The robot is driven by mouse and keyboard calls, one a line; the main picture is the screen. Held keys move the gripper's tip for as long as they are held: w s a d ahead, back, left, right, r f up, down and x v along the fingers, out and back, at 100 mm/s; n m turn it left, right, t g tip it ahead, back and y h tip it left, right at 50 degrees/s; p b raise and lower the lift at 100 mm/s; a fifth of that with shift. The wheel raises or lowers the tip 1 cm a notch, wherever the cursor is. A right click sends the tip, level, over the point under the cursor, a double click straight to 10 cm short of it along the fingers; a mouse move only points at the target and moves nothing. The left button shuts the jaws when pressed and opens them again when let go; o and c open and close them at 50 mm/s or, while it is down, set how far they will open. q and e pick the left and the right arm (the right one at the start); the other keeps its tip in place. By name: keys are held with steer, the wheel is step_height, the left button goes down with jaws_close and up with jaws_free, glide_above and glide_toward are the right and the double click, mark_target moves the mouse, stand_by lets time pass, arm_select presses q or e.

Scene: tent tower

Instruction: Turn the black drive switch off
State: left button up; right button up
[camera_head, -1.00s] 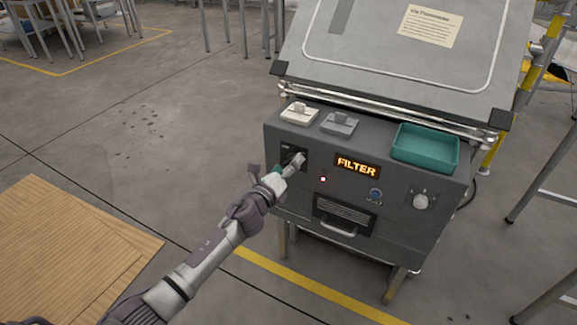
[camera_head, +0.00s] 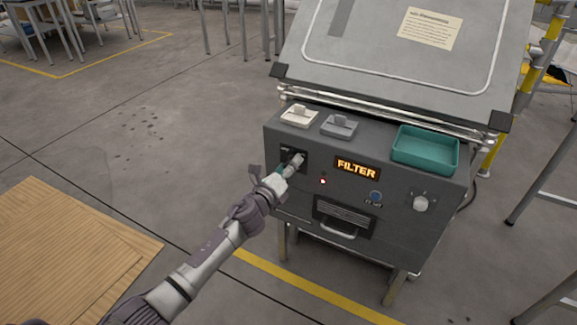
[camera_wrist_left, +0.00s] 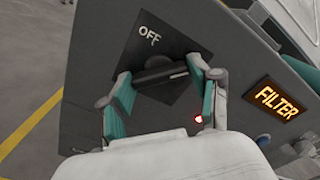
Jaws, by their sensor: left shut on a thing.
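The black drive switch shows in the left wrist view as a dark bar-shaped handle (camera_wrist_left: 160,72) on a black plate (camera_wrist_left: 146,40) with the word OFF above it. In the head view its plate (camera_head: 287,152) is at the upper left of the grey machine's front. My left gripper (camera_wrist_left: 163,78) has its teal-padded fingers at the two ends of the handle and is shut on it. In the head view the left gripper (camera_head: 287,167) covers part of the switch. My right gripper is not in view.
The grey machine front also bears a lit FILTER display (camera_head: 357,168), a small red light (camera_head: 323,181), a blue button (camera_head: 376,197) and a white knob (camera_head: 421,204). A teal tray (camera_head: 425,165) sits on its top ledge. Wooden boards (camera_head: 70,250) lie at lower left.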

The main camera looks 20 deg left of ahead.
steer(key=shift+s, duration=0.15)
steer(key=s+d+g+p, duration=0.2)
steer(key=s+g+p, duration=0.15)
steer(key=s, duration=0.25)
arm_select(q)
steer(key=shift+n+p, duration=1.3)
steer(key=shift+n, duration=7.7)
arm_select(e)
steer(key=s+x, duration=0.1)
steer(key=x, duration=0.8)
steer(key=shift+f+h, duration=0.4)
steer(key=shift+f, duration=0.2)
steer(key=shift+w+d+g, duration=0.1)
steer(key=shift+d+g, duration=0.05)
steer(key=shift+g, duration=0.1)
arm_select(q)
steer(key=o, duration=1.1)
